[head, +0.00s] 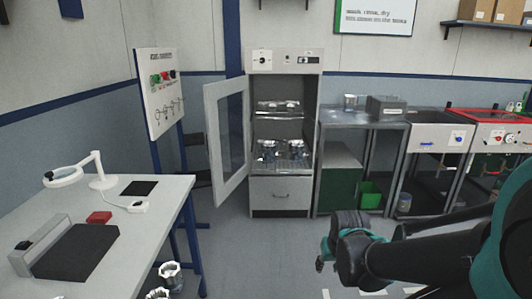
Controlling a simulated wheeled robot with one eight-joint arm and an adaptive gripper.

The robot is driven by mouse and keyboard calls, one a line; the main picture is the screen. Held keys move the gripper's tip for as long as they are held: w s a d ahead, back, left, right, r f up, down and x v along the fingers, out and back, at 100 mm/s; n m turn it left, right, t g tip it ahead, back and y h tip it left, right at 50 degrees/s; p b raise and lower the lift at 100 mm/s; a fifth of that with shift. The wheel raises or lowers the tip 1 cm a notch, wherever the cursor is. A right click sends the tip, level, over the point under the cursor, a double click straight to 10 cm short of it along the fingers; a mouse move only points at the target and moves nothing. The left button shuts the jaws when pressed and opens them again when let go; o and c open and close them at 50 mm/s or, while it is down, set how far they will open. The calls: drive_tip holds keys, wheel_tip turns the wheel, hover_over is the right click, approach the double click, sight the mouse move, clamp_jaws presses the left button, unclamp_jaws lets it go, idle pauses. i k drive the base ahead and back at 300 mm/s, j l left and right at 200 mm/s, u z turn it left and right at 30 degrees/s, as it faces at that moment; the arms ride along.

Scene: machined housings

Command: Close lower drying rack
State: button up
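The drying cabinet (312,60) stands against the back wall with its glazed door (211,130) swung open to the left. Inside, the lower drying rack (281,167) carries metal housings (296,149). It seems to sit near the front of the cabinet, but how far it is pulled out is hard to tell. An upper rack (277,113) above it also holds shiny housings. My gripper (340,232), dark with teal parts, is low at the right of centre, in front of and apart from the cabinet. Its fingers are not clear enough to show whether they are open.
A closed drawer (281,194) is below the racks. A workbench (150,215) with a magnifier lamp (98,175) stands at the left. A metal table (362,117) and sink units (437,135) line the right. Grey floor (245,250) is free before the cabinet.

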sight(280, 141)
drive_tip(key=i+j, duration=0.1)
drive_tip(key=i, duration=1.75)
drive_tip(key=k+j, duration=0.1)
drive_tip(key=j, duration=0.5)
drive_tip(key=k+j+z, duration=0.1)
drive_tip(key=j, duration=0.2)
